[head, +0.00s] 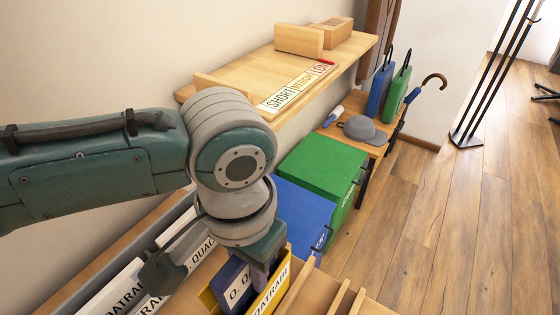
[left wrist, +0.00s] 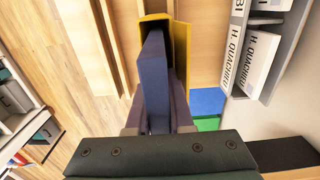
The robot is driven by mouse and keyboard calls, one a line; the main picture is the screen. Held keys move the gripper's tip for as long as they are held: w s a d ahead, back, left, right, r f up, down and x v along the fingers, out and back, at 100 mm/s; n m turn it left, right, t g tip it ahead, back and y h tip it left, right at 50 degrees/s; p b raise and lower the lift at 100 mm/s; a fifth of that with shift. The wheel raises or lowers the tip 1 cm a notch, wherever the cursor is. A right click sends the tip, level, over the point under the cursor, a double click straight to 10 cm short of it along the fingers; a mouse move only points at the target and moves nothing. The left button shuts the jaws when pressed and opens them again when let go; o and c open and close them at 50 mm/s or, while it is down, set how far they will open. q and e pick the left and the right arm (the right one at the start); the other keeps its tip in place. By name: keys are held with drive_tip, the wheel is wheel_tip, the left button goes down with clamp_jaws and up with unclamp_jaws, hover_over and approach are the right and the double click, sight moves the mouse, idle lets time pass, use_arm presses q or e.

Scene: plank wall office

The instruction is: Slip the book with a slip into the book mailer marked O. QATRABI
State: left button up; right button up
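A dark blue book (head: 234,284) with a white label starting "O. Q" stands at the bottom of the head view. It also shows in the left wrist view (left wrist: 154,75). A yellow mailer (head: 271,291) with a label ending "QATRABI" stands around it, and its yellow walls (left wrist: 183,45) flank the book in the wrist view. The book sits at least partly between these walls; its depth is hidden. My left gripper (left wrist: 158,128) points down over the book, with a finger on each side, closed on it. No slip is visible. My right gripper is out of view.
Wooden dividers (head: 338,299) stand right of the yellow mailer. Blue (head: 303,212) and green (head: 322,168) boxes lie beyond. A wall shelf (head: 238,77) carries length labels.

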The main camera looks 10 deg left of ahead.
use_arm(q)
drive_tip(key=shift+o, duration=1.4)
drive_tip(key=shift+s+a+f, duration=0.15)
drive_tip(key=shift+a+f, duration=0.2)
drive_tip(key=shift+f, duration=0.2)
drive_tip(key=shift+o, duration=0.8)
drive_tip(key=shift+r, duration=0.2)
drive_tip(key=shift+o, duration=0.4)
drive_tip(key=r, duration=0.3)
drive_tip(key=r+p, duration=0.1)
drive_tip(key=r, duration=0.3)
drive_tip(key=r+p, duration=0.1)
drive_tip(key=r, duration=0.2)
drive_tip(key=shift+d+r, duration=0.3)
